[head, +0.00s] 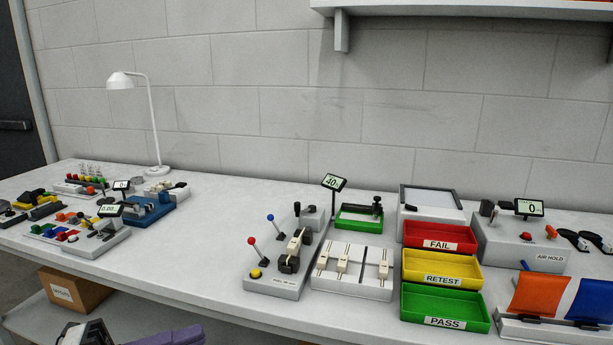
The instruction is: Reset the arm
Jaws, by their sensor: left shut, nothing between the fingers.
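My left gripper (73,334) shows at the bottom left edge of the head view, low in front of the bench and partly cut off by the frame. Its fingers are shut with nothing between them, and it is apart from everything on the bench. My right gripper is out of view. A grey station (274,285) with a red-knobbed lever (252,242), a blue-knobbed lever (271,219) and a yellow button (256,272) stands mid-bench. Both levers lean to the left.
The white bench (200,262) has free room left of the station. FAIL (440,244), RETEST (442,280) and PASS (445,322) trays stand at right, near an AIR HOLD unit (548,258). A cardboard box (70,292) sits below the bench.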

